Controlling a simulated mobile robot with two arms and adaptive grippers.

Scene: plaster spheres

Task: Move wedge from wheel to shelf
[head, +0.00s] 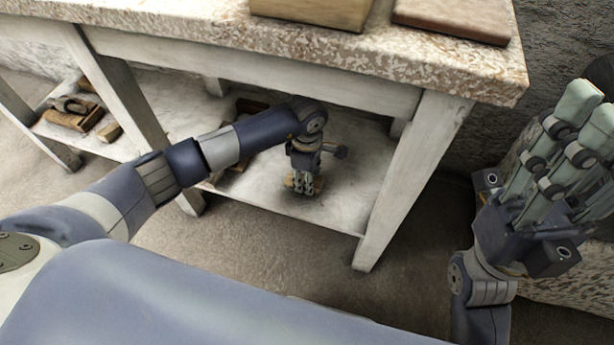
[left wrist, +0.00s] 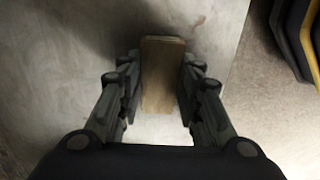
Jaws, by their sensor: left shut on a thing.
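The wedge (left wrist: 162,75) is a brown wooden block, seen between the two fingers of my left gripper (left wrist: 158,98) in the left wrist view. In the head view my left gripper (head: 305,183) points down over the pale lower shelf (head: 345,200) of the workbench, shut on the wedge. The wedge is mostly hidden there by the fingers. I cannot tell whether it touches the shelf. My right gripper (head: 583,125) is raised at the right, fingers up, with no object visible in it; its opening is unclear. I cannot make out the wheel.
The bench top (head: 300,48) overhangs the shelf, and a white leg (head: 415,180) stands right of my left gripper. Dark items lie on the shelf behind my left arm. Wooden pieces (head: 75,115) lie on the far left shelf. The shelf right of my gripper is clear.

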